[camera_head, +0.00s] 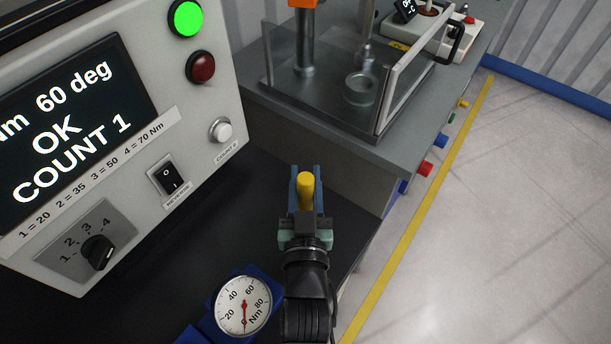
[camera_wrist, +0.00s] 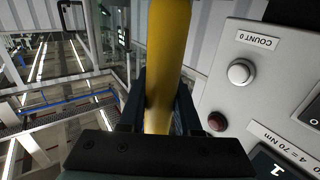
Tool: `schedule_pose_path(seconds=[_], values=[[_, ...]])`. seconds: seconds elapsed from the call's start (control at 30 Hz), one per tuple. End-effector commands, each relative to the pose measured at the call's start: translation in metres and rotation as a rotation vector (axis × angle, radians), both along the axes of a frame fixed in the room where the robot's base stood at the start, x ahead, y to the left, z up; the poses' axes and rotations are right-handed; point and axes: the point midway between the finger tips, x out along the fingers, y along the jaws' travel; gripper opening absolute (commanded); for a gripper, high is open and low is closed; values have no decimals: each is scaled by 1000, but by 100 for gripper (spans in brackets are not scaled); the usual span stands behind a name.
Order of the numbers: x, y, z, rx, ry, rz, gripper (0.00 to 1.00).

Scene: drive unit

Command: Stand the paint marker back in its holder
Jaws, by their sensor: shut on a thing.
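A yellow paint marker (camera_head: 305,187) is held between the fingers of my gripper (camera_head: 306,198), near the right end of the black bench top. In the wrist view the marker (camera_wrist: 164,62) runs from the top edge down between the dark blue fingers of my gripper (camera_wrist: 160,105), which are shut on it. In the head view I see the marker nearly end-on, so its tilt is hard to tell. I cannot make out the marker's holder in either view.
A grey controller box (camera_head: 215,105) with a screen, lamps, switch and knob stands left of my gripper. A round Nm gauge (camera_head: 243,305) with blue parts is at the lower left. Behind are a grey bench (camera_head: 400,135) and a clear-walled fixture (camera_head: 405,85). Open floor lies right.

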Motion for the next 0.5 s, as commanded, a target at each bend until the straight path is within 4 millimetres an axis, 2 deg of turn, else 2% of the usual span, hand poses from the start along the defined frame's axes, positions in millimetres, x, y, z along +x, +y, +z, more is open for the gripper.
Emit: schedule_pose_path(seconds=[0.3, 0.5], values=[[0, 0, -2, 0, -1, 0, 0], [0, 0, -16, -1, 0, 0, 0]])
